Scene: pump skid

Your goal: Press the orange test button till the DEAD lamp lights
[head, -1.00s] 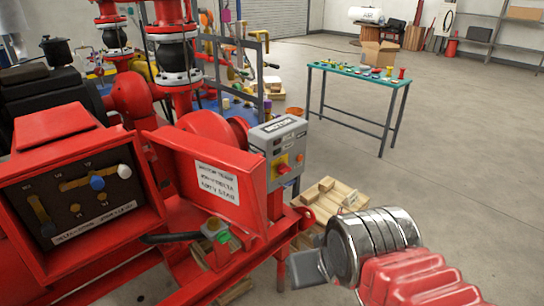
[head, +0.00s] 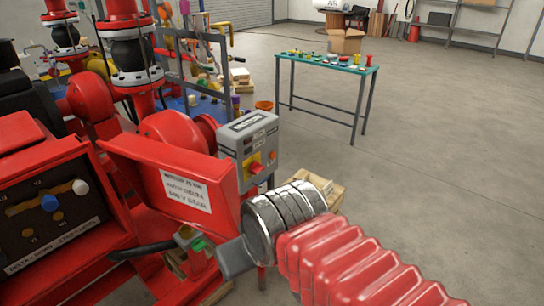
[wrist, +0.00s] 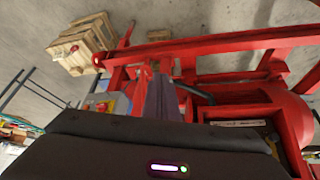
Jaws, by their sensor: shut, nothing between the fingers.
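My gripper (head: 224,260) is shut and empty, low in the middle of the head view. In the head view its grey fingers are beside a small device with yellow and green parts (head: 186,236), under the red hinged flap (head: 150,170). I cannot tell whether they touch it. In the wrist view the fingers (wrist: 163,90) point toward the red skid frame. A grey control box (head: 248,148) with a yellow and red switch stands behind the flap.
A red panel (head: 50,200) with a lever and blue and white knobs is at the left. Red pipework (head: 170,135) rises behind it. Wooden pallets (wrist: 82,44) lie on the floor. A green-topped bench (head: 330,64) stands farther back, with open floor to its right.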

